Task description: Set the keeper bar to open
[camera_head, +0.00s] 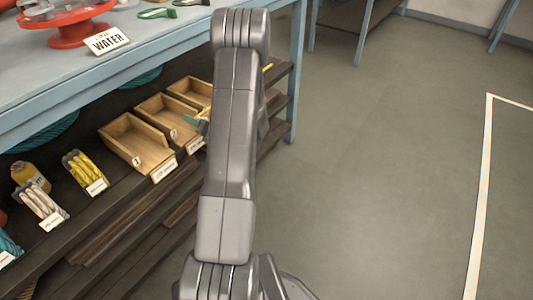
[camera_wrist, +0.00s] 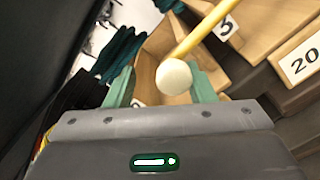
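A yellow bar with a round white knob (camera_wrist: 174,77) on its end shows in the wrist view; I take it to be the keeper bar (camera_wrist: 207,27). It runs from the knob up and to the right, over the wooden bins. My gripper (camera_wrist: 163,82) has two green fingers spread apart, one on each side of the knob in the picture. The knob appears nearer the right finger, with a gap to the left one; I cannot tell whether it touches. In the head view, my arm hides most of the bar; a short yellow end (camera_head: 268,67) shows to its right.
Open wooden bins (camera_head: 137,146) with number tags stand on the dark shelf under the blue table (camera_head: 150,45). The floor on the right is clear.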

